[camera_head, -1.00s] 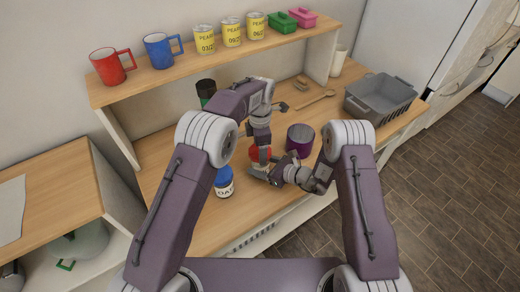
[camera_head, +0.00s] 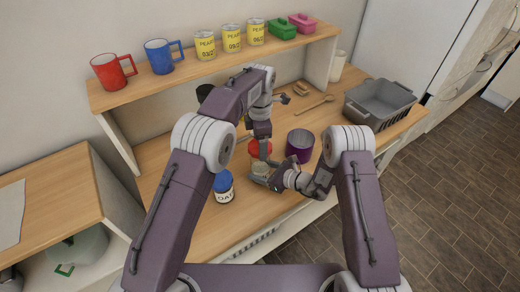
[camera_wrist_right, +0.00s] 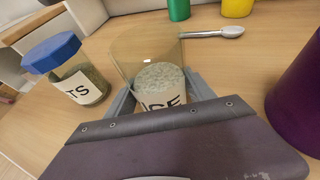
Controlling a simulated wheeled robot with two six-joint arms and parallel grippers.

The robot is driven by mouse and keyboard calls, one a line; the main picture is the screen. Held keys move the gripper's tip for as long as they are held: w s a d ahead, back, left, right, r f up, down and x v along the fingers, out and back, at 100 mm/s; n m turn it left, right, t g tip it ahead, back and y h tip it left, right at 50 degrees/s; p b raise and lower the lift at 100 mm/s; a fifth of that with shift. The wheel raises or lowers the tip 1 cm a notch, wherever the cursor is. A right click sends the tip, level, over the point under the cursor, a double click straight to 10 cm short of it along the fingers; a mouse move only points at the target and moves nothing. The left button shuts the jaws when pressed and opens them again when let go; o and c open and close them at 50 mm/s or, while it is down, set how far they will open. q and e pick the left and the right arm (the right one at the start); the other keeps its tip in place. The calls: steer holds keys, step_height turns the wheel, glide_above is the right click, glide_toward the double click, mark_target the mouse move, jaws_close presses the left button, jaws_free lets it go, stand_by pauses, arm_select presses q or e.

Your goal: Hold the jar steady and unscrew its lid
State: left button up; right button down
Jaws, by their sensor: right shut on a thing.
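A clear jar of pale grains with a label reading "ICE" in part (camera_wrist_right: 158,78) stands between the fingers of my right gripper (camera_wrist_right: 165,92). In the head view the jar (camera_head: 262,168) is upright on the wooden counter, with my right gripper (camera_head: 264,178) shut on it. Its top shows no lid in the wrist view. The red lid (camera_head: 260,149) is above the jar, just under my left gripper (camera_head: 263,139), which appears shut on it. The left fingertips are small and partly hidden.
A blue-lidded jar marked "OATS" (camera_head: 224,188) stands left of the jar. A purple pot (camera_head: 300,145) is close on the right. A grey basket (camera_head: 380,103) and wooden spoon (camera_head: 317,105) are farther right. A shelf (camera_head: 215,70) with mugs and cans runs behind.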

steer(key=shift+c, duration=1.4)
jaws_free()
steer(key=v, duration=1)
steer(key=shift+s+d, duration=0.15)
steer(key=shift+d, duration=0.15)
steer(key=shift+s+d+r, duration=0.3)
steer(key=shift+s+d, duration=0.15)
